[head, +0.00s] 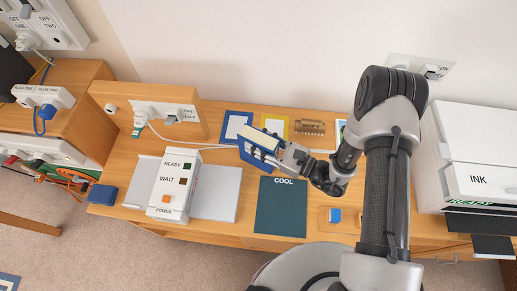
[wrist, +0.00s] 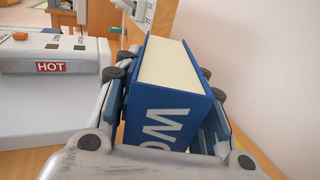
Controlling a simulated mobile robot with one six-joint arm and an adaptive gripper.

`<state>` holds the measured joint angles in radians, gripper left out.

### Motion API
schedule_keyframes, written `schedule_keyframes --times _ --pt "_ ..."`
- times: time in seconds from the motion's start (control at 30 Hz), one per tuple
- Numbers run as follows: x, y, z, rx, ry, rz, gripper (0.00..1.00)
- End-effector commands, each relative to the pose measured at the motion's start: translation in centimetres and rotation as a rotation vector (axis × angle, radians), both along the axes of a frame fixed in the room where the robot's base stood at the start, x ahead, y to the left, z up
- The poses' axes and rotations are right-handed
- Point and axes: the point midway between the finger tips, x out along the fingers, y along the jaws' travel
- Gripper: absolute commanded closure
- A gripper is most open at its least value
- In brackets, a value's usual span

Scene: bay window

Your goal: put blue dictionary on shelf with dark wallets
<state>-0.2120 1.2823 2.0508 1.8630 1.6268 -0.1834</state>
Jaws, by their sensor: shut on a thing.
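The blue dictionary (head: 252,154) is in my gripper (head: 274,153), over the back middle of the wooden desk. Its cream page edges face up. In the wrist view the dictionary (wrist: 160,121) stands between the two fingers, which press on its blue covers. White letters show on the blue side nearest the camera. I cannot tell whether its lower edge touches the desk. I cannot make out any dark wallets. A wooden shelf unit (head: 84,74) stands at the far left, but I cannot tell what its shelves hold.
A white machine (head: 173,186) marked READY, WAIT and POWER stands left of the dictionary. A dark green COOL mat (head: 281,210) lies in front. Blue-edged and yellow-edged cards (head: 275,124) lie behind. A white printer (head: 479,150) stands right. A blue block (head: 103,194) sits at the left edge.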

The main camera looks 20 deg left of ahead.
Motion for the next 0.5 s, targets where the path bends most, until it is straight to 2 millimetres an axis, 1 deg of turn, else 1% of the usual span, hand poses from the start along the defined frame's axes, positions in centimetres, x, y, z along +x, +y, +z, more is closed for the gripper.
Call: schedule_keyframes --times 0.03,0.27,0.5 --pt "-0.01 0.0 -0.01 0.0 0.0 0.0 0.85" --pt "-0.02 -0.01 -0.02 0.0 0.0 0.0 1.0" --pt "-0.02 -0.01 -0.03 -0.001 0.0 0.0 1.0"
